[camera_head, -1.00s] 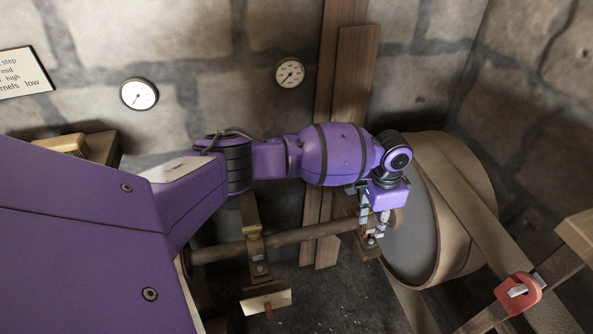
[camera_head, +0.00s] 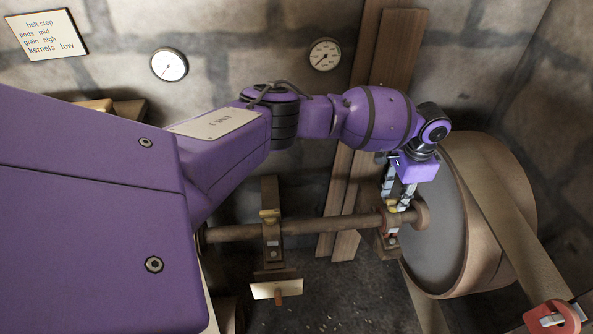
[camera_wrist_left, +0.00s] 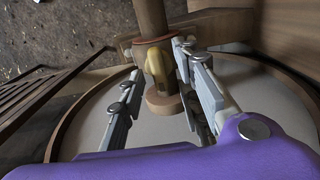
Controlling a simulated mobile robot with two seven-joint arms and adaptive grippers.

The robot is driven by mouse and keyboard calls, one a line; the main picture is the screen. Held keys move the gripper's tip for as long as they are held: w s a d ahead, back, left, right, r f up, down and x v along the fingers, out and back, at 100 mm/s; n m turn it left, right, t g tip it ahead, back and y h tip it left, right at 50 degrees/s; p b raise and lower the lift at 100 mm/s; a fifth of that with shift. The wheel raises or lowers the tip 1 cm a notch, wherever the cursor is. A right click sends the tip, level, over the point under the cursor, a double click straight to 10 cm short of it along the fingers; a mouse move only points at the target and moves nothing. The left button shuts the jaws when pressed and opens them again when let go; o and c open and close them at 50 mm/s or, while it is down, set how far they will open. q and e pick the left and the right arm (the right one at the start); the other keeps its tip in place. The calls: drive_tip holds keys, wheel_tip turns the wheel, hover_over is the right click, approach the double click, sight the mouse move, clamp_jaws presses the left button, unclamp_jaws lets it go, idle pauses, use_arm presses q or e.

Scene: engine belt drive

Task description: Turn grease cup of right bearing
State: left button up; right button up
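The right bearing (camera_head: 391,238) holds the wooden shaft (camera_head: 335,225) beside the big drum pulley. Its brass grease cup (camera_head: 391,206) stands on top, partly covered by my left gripper (camera_head: 398,195) in the head view. In the left wrist view, the grease cup (camera_wrist_left: 155,62) lies between the fingers of my left gripper (camera_wrist_left: 155,75), with a visible gap on each side. The gripper is open and holds nothing. My right gripper is not in view.
The drum pulley (camera_head: 440,225) with its belt (camera_head: 510,220) is close on the right. A left bearing (camera_head: 271,238) with a brass top carries the shaft further left. Wooden planks (camera_head: 385,60) and two gauges are behind. A red clamp-like part (camera_head: 552,318) is at lower right.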

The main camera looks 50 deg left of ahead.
use_arm(q)
drive_tip(key=shift+f, duration=0.1)
drive_tip(key=shift+c, duration=0.5)
clamp_jaws()
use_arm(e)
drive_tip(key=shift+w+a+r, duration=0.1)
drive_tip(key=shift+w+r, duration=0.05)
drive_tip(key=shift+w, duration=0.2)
